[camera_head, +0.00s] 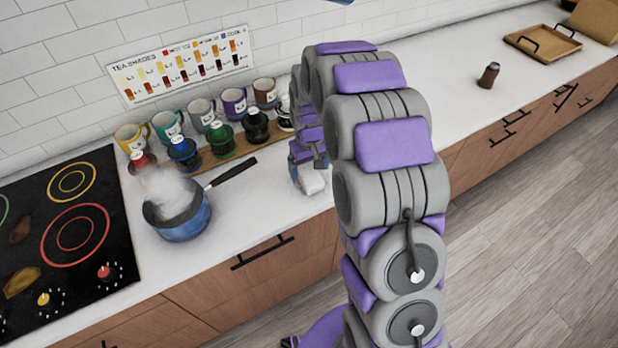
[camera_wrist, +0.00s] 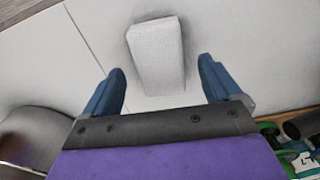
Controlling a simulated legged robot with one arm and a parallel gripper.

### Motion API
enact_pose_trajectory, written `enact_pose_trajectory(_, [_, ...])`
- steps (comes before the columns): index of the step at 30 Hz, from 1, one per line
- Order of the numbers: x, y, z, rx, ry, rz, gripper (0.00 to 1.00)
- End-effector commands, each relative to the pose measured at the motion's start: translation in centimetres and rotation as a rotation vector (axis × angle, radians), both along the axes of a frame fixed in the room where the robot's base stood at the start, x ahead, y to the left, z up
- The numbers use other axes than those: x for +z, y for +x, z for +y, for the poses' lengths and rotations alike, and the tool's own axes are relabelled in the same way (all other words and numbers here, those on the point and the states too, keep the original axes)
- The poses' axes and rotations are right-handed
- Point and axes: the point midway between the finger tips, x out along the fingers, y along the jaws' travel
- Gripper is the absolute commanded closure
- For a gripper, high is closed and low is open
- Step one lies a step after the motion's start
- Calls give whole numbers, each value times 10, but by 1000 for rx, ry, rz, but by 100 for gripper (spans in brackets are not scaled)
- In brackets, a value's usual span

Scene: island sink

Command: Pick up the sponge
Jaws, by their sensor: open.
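The sponge is a whitish rectangular block (camera_wrist: 157,57) lying on the pale counter in the wrist view. In the head view the sponge (camera_head: 313,182) shows just below my gripper, partly hidden by it. My gripper (camera_wrist: 162,80) is open, with one blue finger on each side of the sponge's lower end in the picture. Gaps show between both fingers and the sponge, and nothing is held.
A steaming blue pot (camera_head: 182,228) stands left of the sponge, its black handle pointing toward it. Behind are colored canisters (camera_head: 222,140) and several mugs (camera_head: 234,103). A stove (camera_head: 60,250) is at far left. The counter right of my arm is mostly clear, with a brown bottle (camera_head: 488,76) and wooden tray (camera_head: 541,46).

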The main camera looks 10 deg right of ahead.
Motion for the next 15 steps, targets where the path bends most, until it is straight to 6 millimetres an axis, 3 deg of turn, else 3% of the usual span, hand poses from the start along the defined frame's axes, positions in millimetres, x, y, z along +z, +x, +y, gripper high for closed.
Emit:
enact_pose_trajectory(1, [-11,1,0,0,-1,3,8])
enact_pose_trajectory(6, [-32,2,1,0,0,2,8])
enact_pose_trajectory(13, [-34,2,0,0,0,1,8])
enact_pose_trajectory(15, [-34,2,0,0,0,1,13])
